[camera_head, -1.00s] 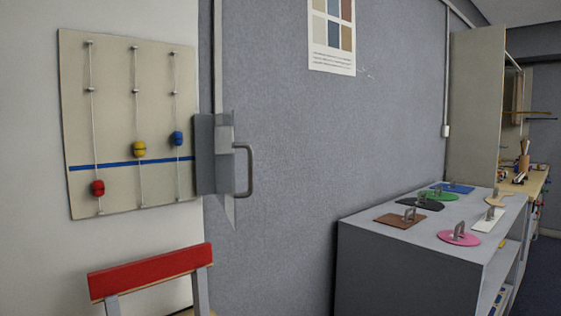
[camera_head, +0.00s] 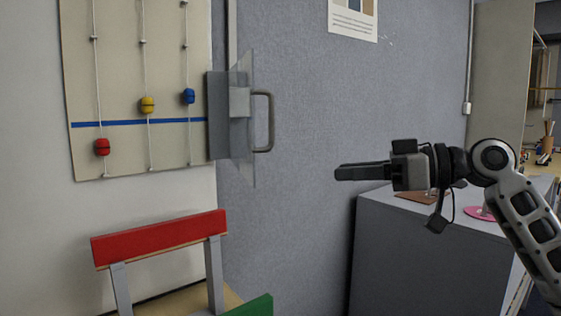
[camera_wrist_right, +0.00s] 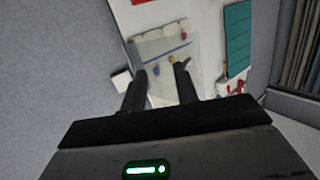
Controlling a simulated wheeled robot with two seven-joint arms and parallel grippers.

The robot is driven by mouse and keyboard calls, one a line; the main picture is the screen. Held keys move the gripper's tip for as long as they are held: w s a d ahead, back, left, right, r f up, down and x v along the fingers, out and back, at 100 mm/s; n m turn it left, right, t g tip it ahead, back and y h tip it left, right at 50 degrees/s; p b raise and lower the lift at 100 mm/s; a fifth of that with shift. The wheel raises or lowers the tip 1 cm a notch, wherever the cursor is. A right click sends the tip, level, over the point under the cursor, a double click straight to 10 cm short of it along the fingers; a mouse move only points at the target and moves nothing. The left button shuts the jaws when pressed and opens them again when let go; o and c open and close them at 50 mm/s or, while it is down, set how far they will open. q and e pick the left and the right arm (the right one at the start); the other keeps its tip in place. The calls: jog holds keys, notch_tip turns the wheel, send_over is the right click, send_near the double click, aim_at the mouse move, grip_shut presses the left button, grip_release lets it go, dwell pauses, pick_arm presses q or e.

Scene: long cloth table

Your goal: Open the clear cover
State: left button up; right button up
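The clear cover (camera_head: 244,75) is a thin see-through panel standing out from a grey mount (camera_head: 218,116) on the wall, right of the bead board. A grey bar handle (camera_head: 268,121) sticks out on its right. My right gripper (camera_head: 338,173) is right of the handle and a little lower in the picture, pointing left, apart from it. In the right wrist view its two dark fingers (camera_wrist_right: 160,82) are spread with nothing clearly held between them. A pale see-through area shows beyond them, but I cannot tell if it is the cover. My left gripper is not in view.
The bead board (camera_head: 140,85) hangs at the left. A red-backed chair (camera_head: 160,237) stands below it, with a green edge (camera_head: 252,306) nearby. A grey cabinet (camera_head: 430,260) stands behind my right arm. Open space lies between handle and gripper.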

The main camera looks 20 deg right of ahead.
jog(key=s+d+r+n+y, duration=0.2)
jog(key=s+r, duration=0.2)
jog(key=r, duration=0.5)
pick_arm(q)
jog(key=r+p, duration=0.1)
jog(key=p, duration=0.2)
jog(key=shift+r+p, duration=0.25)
jog(key=shift+p, duration=0.05)
pick_arm(e)
jog(key=x, duration=1.5)
jog(key=shift+a+f, duration=0.15)
jog(key=shift+a, duration=0.15)
grip_shut()
